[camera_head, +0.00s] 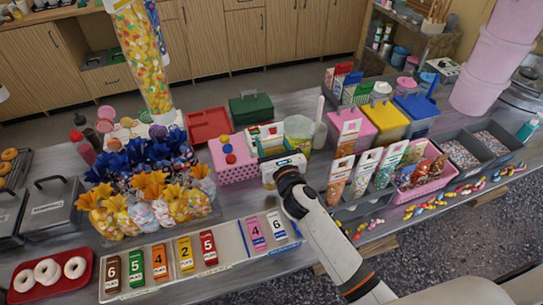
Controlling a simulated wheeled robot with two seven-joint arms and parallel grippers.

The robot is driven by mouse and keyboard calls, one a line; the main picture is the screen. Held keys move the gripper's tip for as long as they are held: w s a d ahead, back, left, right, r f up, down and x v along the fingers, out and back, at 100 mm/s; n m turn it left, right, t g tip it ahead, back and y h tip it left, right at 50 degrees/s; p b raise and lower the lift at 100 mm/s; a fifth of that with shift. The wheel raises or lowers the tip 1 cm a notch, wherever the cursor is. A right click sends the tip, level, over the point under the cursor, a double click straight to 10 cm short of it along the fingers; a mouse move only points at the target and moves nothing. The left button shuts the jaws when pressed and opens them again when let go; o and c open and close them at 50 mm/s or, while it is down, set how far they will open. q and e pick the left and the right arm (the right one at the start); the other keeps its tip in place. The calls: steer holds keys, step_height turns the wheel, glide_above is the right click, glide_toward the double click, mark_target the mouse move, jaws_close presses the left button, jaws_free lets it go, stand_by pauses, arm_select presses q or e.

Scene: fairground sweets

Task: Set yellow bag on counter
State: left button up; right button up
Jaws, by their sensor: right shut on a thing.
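Yellow bags with orange-yellow ruffled tops (152,187) stand in a clear tray at the left, in front of bags with dark blue tops (150,150). My right gripper (276,164) is at the middle of the counter (225,202), beside the pink dotted box (236,172) and in front of upright packets (270,137). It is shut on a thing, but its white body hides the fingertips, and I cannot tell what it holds. No yellow bag shows clearly in its jaws. My left gripper is not in view.
A tray of numbered price tags (172,269) lies along the front edge. A red doughnut tray (82,275) is at the front left. Packets (366,165), a pink basket (425,180) and grey sweet bins (461,150) fill the right. Loose sweets (415,209) lie near the edge.

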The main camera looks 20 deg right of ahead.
steer(key=f, duration=0.2)
steer(key=f+b, duration=0.1)
steer(key=shift+w+f, duration=0.2)
steer(key=shift+f, duration=0.2)
steer(key=shift+s+r, duration=0.1)
steer(key=o, duration=0.9)
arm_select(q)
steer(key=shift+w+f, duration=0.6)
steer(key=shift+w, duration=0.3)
arm_select(e)
steer(key=shift+o, duration=0.2)
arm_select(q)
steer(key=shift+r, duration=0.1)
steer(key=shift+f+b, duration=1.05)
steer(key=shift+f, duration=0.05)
arm_select(e)
glide_toward(272, 153)
steer(key=shift+s+d+f, duration=0.15)
steer(key=shift+s+f, duration=0.35)
